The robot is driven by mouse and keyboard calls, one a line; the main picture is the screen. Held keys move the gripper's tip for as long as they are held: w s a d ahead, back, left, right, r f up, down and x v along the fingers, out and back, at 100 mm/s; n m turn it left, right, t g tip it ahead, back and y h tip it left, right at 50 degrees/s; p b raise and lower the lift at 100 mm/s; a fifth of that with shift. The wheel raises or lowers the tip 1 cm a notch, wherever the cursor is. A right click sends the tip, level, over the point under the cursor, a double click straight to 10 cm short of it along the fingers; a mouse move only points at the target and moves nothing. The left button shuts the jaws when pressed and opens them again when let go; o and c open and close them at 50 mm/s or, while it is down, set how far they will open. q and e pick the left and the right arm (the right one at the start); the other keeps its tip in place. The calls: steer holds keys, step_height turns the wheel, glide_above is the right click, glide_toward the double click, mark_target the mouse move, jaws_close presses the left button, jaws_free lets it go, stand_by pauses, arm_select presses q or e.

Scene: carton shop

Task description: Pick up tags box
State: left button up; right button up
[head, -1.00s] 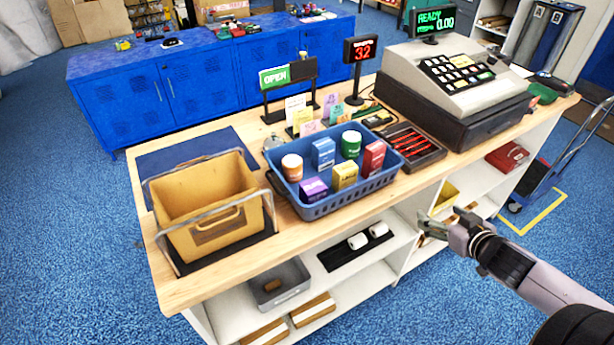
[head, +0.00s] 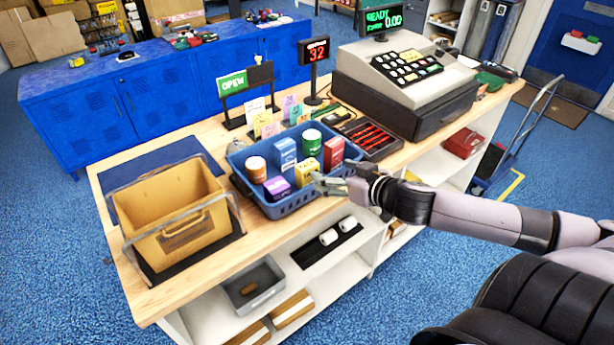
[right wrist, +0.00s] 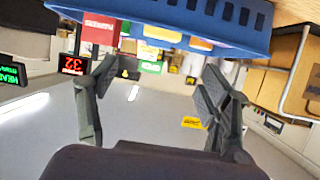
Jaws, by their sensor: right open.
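A blue basket (head: 284,205) on the wooden counter holds several small goods. Among them are a yellow box (head: 307,173), a purple box (head: 277,189), a blue box (head: 285,153) and a red box (head: 333,153). I cannot read which one is the tags box. My right gripper (head: 326,184) is open and empty at the basket's front rim, close to the yellow box. In the right wrist view the open fingers (right wrist: 155,85) point toward the basket wall (right wrist: 225,22), with the yellow box (right wrist: 163,32) and red box (right wrist: 98,28) beyond. My left gripper is out of view.
An orange tub (head: 256,169) and a green tub (head: 311,143) share the basket. A tan bin (head: 165,215) stands to the left. A cash register (head: 405,75) and a tray of red pens (head: 372,138) stand to the right. Card holders and signs stand behind.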

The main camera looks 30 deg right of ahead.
mark_target(308, 165)
steer(key=p+x, duration=0.1)
steer(key=x, duration=0.5)
steer(key=shift+w+f, duration=0.15)
steer(key=x, duration=0.2)
steer(key=p+x, duration=0.1)
steer(key=x, duration=0.1)
steer(key=shift+f, duration=0.4)
steer(key=shift+c, duration=0.3)
steer(key=c, duration=1.2)
